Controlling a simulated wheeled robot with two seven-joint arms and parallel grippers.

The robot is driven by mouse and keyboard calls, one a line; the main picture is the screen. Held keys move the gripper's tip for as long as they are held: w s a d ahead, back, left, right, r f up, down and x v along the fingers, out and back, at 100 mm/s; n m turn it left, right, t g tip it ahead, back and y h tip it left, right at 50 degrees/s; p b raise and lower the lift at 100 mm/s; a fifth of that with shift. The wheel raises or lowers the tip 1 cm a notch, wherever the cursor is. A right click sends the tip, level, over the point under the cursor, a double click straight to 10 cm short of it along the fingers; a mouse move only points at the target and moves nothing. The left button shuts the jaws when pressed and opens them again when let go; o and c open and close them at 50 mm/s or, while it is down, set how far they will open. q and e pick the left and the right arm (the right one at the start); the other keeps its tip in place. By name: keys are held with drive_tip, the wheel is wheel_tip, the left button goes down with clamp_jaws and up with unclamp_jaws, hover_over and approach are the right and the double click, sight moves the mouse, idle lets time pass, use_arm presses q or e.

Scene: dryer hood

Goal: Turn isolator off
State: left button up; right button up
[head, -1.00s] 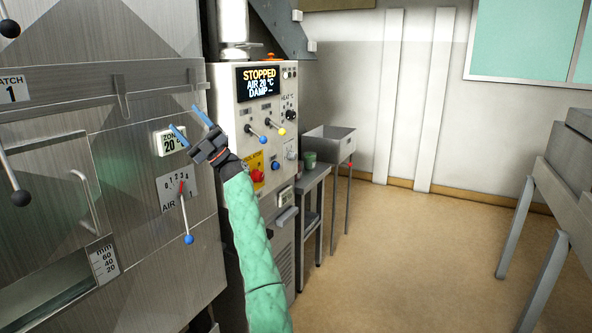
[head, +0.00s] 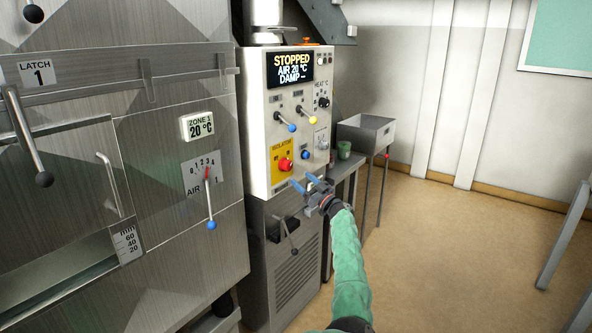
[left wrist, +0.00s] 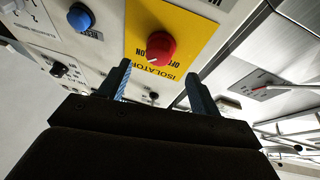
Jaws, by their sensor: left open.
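The isolator is a red rotary knob (head: 285,164) on a yellow plate (head: 276,150) low on the cream control panel. In the left wrist view the red knob (left wrist: 160,48) shows on its yellow plate (left wrist: 185,22), with ON and OFF lettering beside it, upside down. My left gripper (head: 302,184) is open and empty, just below and to the right of the knob, apart from it. In the left wrist view its two blue fingers (left wrist: 158,82) point toward the panel, with the knob beyond and between their tips. My right gripper is not in view.
The panel display (head: 292,72) reads STOPPED, AIR 20 °C, DAMP. A blue button (head: 305,155) sits right of the isolator; it shows in the left wrist view (left wrist: 80,16).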

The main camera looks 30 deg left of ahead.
sight(290, 169)
use_arm(q)
drive_tip(key=a+r, duration=0.1)
drive_tip(key=a, duration=0.1)
drive_tip(key=a+r+m+p, duration=0.1)
drive_tip(key=a, duration=0.1)
drive_tip(key=w+a+m+p, duration=0.1)
drive_tip(key=a, duration=0.1)
drive_tip(key=shift+r, duration=0.4)
drive_tip(key=shift+w+a+r, duration=0.1)
drive_tip(key=shift+w+a, duration=0.05)
drive_tip(key=shift+a, duration=0.4)
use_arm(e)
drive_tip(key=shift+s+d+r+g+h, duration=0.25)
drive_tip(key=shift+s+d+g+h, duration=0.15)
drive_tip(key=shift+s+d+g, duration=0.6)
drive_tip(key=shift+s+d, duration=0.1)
use_arm(q)
drive_tip(key=c, duration=1)
